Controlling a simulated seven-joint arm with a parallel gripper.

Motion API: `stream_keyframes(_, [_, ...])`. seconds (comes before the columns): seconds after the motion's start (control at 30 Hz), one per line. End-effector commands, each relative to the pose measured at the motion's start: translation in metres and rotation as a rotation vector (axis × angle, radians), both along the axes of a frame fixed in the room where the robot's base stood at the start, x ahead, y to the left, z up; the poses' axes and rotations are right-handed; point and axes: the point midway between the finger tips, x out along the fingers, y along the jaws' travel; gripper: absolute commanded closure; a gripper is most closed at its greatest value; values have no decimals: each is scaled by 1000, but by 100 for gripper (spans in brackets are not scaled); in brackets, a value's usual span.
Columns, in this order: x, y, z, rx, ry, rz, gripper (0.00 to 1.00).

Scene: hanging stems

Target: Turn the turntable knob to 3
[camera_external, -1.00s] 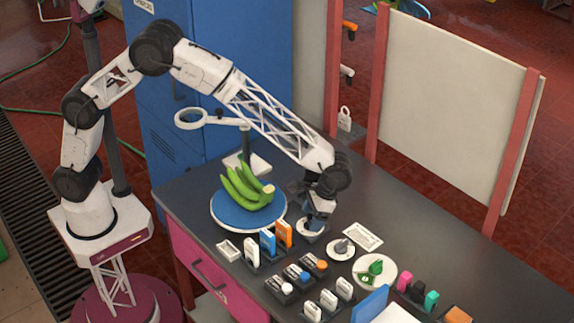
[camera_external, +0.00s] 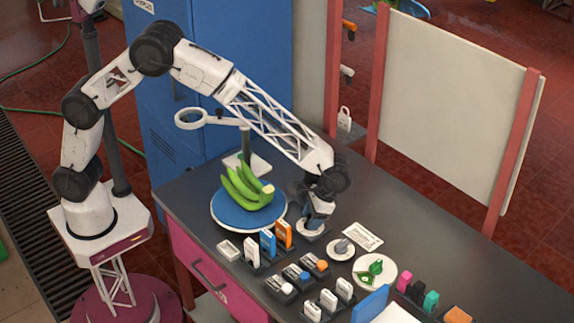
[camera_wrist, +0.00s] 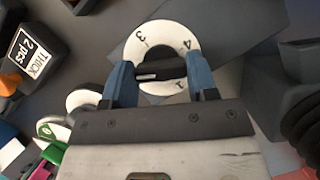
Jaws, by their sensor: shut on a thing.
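The knob's white dial (camera_wrist: 152,30) shows the numbers 3, 4 and 1 in the wrist view, with 3 at the upper left. The dark bar-shaped knob (camera_wrist: 162,70) sits at its middle. My gripper (camera_wrist: 163,78) is shut on the knob, with a blue finger at each end. The 2 is not visible, and I cannot tell which number the knob points to. In the external view my gripper (camera_external: 318,214) reaches down onto the dial (camera_external: 308,230). The blue turntable (camera_external: 224,219) beside it carries green bananas (camera_external: 245,189).
A second dial (camera_external: 340,251) stands close by at the lower right, near a label plate (camera_external: 362,236). Several small boxes and switches stand in front. A magnifier ring (camera_external: 190,118) on a stand is behind the bananas. A green-marked plate (camera_external: 384,284) lies to the right.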

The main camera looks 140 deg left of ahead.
Motion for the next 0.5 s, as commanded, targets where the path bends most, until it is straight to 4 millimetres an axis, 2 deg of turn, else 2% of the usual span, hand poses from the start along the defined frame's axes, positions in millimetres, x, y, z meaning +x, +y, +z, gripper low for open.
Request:
stream_keyframes(0.27, [1,-1,0,1,-1,-94,70])
stream_keyframes(0.5, [1,-1,0,0,0,-264,70])
